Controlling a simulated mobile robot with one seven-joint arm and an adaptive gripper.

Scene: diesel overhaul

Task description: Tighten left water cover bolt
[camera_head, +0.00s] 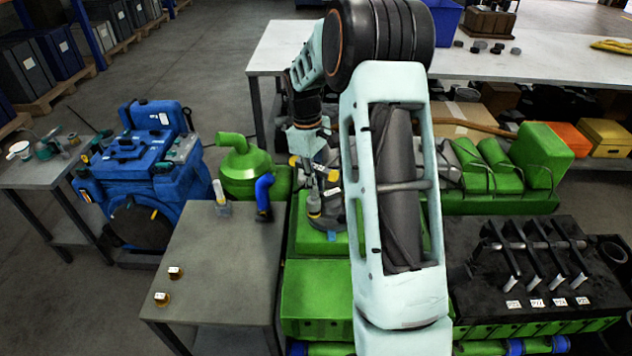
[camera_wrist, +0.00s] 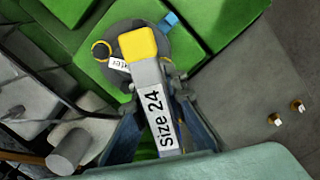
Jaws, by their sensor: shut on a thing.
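My gripper (camera_head: 312,160) is low over the green engine block (camera_head: 318,238). In the wrist view, my gripper (camera_wrist: 163,84) is shut on a grey tool (camera_wrist: 150,80) with a yellow end and a "Size 24" label. The yellow end overlaps a round dark grey cover (camera_wrist: 128,80); I cannot tell whether they touch. The cover's label is partly hidden, with "ter" readable. A yellow ring (camera_wrist: 101,50) shows at the cover's left edge. The cover (camera_head: 352,216) is partly hidden by my arm in the head view. I cannot make out the left bolt clearly.
A grey table (camera_head: 215,255) at left holds two small brass-coloured pieces (camera_head: 163,299) with white labels and a blue elbow pipe (camera_head: 264,195). A blue engine (camera_head: 150,165) stands farther left. A black part with upright levers (camera_head: 530,265) lies at right.

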